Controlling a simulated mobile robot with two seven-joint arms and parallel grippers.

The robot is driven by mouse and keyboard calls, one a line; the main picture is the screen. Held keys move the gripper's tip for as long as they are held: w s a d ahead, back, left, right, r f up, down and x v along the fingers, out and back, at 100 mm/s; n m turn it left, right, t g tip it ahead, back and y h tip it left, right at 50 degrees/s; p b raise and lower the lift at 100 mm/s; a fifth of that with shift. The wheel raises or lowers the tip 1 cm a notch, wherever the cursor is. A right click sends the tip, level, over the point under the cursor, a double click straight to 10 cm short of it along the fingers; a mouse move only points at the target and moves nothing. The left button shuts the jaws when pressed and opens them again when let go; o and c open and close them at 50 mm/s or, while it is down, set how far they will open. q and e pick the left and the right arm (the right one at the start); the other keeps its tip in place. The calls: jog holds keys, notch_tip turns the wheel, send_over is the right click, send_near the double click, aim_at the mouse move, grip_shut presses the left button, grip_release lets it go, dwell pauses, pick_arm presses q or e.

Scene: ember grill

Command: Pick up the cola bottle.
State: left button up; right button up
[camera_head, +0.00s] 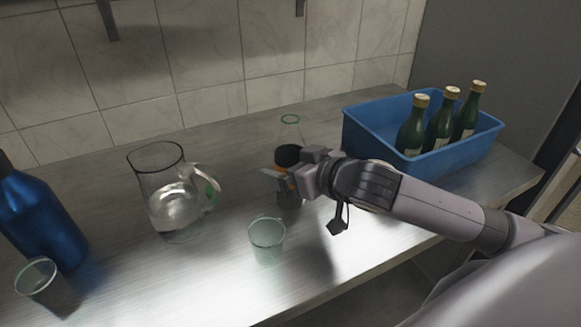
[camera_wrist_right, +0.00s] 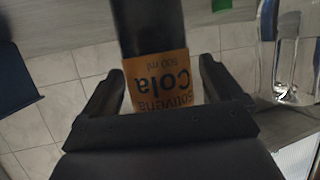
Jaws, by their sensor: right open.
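The cola bottle (camera_head: 288,155) is dark, with an orange label, and stands on the metal counter. In the head view, my right gripper (camera_head: 280,184) is in front of it and hides much of its body. In the right wrist view, the orange label (camera_wrist_right: 157,80) reading "Cola" lies between the two fingers of my right gripper (camera_wrist_right: 158,90). The fingers are open on either side of the bottle, with a narrow gap at each side. My left gripper is not in view.
A glass jug (camera_head: 172,200) with clear liquid stands left of the cola bottle. An empty glass (camera_head: 266,240) stands in front, and a clear glass vessel (camera_head: 290,122) behind. A blue crate (camera_head: 360,135) holds three green bottles. A blue bottle (camera_head: 42,220) and another glass (camera_head: 38,280) stand far left.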

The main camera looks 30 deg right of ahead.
jog(key=c, duration=1.3)
jog(key=shift+r, duration=0.25)
jog(key=shift+r+p, duration=1.55)
jog(key=shift+r, duration=8.2)
